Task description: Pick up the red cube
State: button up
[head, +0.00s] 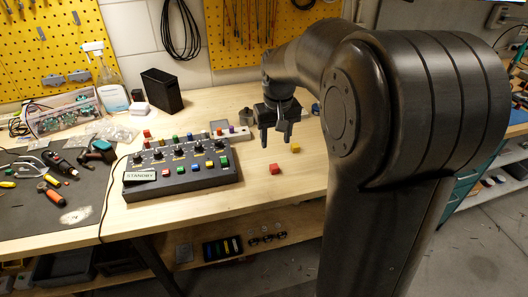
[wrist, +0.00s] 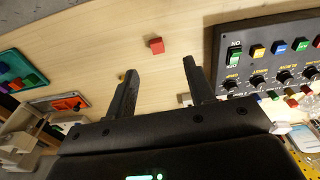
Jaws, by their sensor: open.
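The red cube (head: 275,169) lies on the bare wooden bench, to the right of the control box. It also shows in the wrist view (wrist: 156,45), beyond my fingertips and between their lines. My gripper (head: 276,134) hangs above the bench, behind and above the cube in the head view, with its fingers pointing down. In the wrist view my gripper (wrist: 160,66) has its two fingers spread apart, with nothing between them. The cube is apart from both fingers.
A black control box (head: 180,178) with coloured buttons stands left of the cube. A yellow cube (head: 295,148) lies to the right and behind. A grey mat with tools (head: 75,200) covers the bench's left. Bare wood surrounds the red cube, and the bench's front edge is near.

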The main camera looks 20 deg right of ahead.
aim_at(274, 165)
jog(key=shift+g, duration=0.4)
jog(key=w+f, duration=0.1)
jog(key=f, duration=0.3)
jog(key=w+d+f, duration=0.1)
jog(key=w+f, duration=0.1)
jog(key=f, duration=0.3)
jog(key=w+f, duration=0.1)
jog(key=f, duration=0.4)
jog(key=shift+w+d+f, duration=0.15)
jog(key=shift+w+f, duration=0.1)
jog(key=shift+c, duration=0.3)
jog(key=c, duration=1)
jog(key=shift+r, duration=0.15)
